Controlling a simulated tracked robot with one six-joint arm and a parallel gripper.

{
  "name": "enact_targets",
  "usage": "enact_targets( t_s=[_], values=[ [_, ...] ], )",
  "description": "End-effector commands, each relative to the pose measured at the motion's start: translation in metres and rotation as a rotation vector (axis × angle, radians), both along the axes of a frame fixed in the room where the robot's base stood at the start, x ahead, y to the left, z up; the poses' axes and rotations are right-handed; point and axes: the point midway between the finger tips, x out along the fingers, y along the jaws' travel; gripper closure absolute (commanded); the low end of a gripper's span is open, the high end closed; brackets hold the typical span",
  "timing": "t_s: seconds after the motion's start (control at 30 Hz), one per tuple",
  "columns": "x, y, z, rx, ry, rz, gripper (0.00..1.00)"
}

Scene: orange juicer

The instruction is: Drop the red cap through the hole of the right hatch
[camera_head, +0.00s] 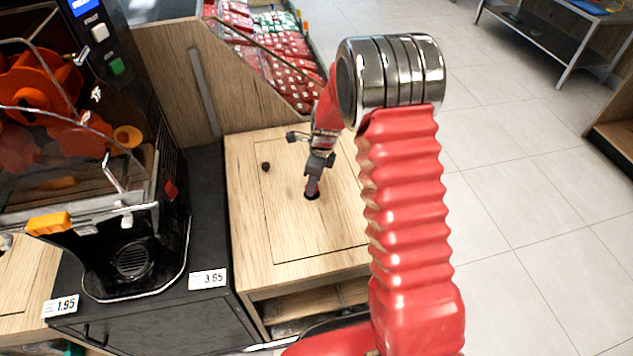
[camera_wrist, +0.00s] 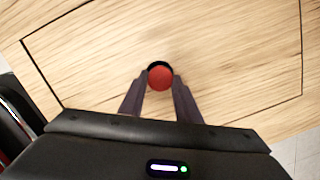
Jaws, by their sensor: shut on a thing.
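In the wrist view the red cap (camera_wrist: 160,77) is between the two fingertips of my gripper (camera_wrist: 160,88), which is shut on it. The cap covers most of the dark round hole (camera_wrist: 158,65); only the hole's far edge shows. In the head view my gripper (camera_head: 313,190) points down at the hole (camera_head: 312,196) in the wooden hatch (camera_head: 290,225) right of the juicer. The cap cannot be made out clearly there. Whether the cap is above the hole or partly in it, I cannot tell.
The orange juicer (camera_head: 90,150) stands on a dark counter (camera_head: 210,240) to the left. A wooden side panel (camera_head: 165,75) and red-and-green packaged goods (camera_head: 270,45) are behind the hatch. A small dark knob (camera_head: 266,167) is on the hatch. Tiled floor (camera_head: 530,220) is open at right.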

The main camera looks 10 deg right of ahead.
Motion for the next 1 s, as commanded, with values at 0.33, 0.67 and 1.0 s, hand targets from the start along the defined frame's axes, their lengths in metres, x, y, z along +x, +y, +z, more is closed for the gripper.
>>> enact_targets(
  t_s=[0.33,0.67,1.0],
  values=[
    [0.0001,-0.0002,-0.0049,0.000,0.000,-0.001,0.90],
    [0.0002,-0.0003,-0.0075,0.000,0.000,0.000,0.90],
    [-0.0001,-0.0004,-0.0077,0.000,0.000,-0.001,0.90]
  ],
)
